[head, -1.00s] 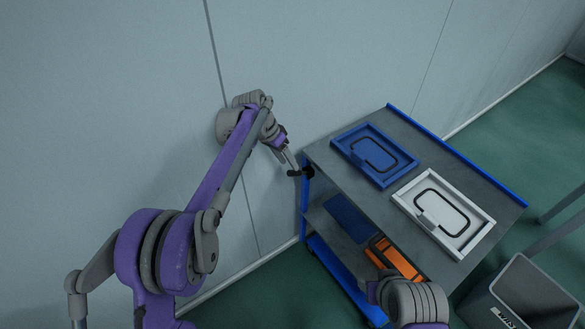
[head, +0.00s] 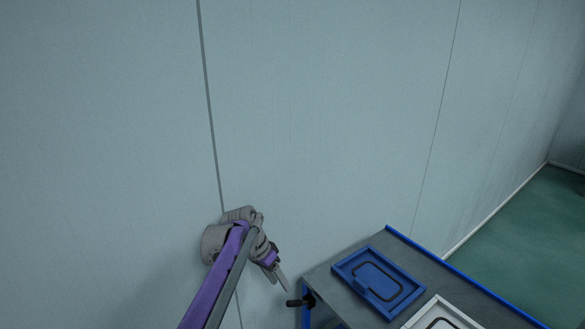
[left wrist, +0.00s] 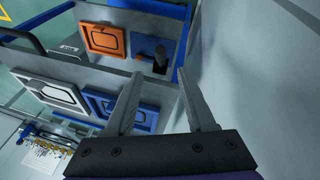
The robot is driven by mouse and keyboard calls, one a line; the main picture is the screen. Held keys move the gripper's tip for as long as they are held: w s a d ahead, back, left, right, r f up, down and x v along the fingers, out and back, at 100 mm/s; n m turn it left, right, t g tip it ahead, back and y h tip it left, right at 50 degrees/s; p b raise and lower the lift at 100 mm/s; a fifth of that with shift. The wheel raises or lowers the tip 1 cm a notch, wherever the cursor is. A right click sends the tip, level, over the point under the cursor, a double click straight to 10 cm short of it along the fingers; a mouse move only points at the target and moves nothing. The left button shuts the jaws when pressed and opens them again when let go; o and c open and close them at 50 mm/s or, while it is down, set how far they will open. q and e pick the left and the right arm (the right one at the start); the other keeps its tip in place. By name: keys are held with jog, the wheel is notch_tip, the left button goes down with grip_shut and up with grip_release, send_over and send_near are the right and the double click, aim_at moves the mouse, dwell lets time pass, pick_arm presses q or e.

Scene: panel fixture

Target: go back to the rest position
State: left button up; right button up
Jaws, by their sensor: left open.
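My left gripper (head: 281,281) is in front of the pale wall, left of the trolley's corner. It points down and to the right. The purple left arm comes up from the bottom edge in the head view. My right gripper is not in view.
A grey trolley (head: 450,282) with blue edges stands at the lower right, partly cut off. It bears a blue panel (head: 342,269) and a white panel (head: 433,305). An orange panel (left wrist: 104,28) shows in the left wrist view. A black handle (head: 294,303) juts out near my left gripper.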

pick_arm(q)
jog(key=s+a+r+n+t+y+p, duration=0.1)
jog(key=s+a+r+n+p, duration=0.15)
jog(key=s, duration=0.55)
jog(key=s+a+r+n+t+y+p, duration=0.15)
jog(key=s+a, duration=0.25)
jog(key=s, duration=0.4)
jog(key=s+a+r+n+t+y+p, duration=0.1)
jog(key=s+a+r+n, duration=0.15)
jog(key=s, duration=0.55)
jog(key=s+a+f+n+t+p, duration=0.1)
jog(key=s+a+f, duration=0.2)
jog(key=s, duration=0.6)
jog(key=shift+a+f+y+p, duration=0.25)
jog(key=shift+a+y+p, duration=0.1)
jog(key=shift+a+p, duration=0.05)
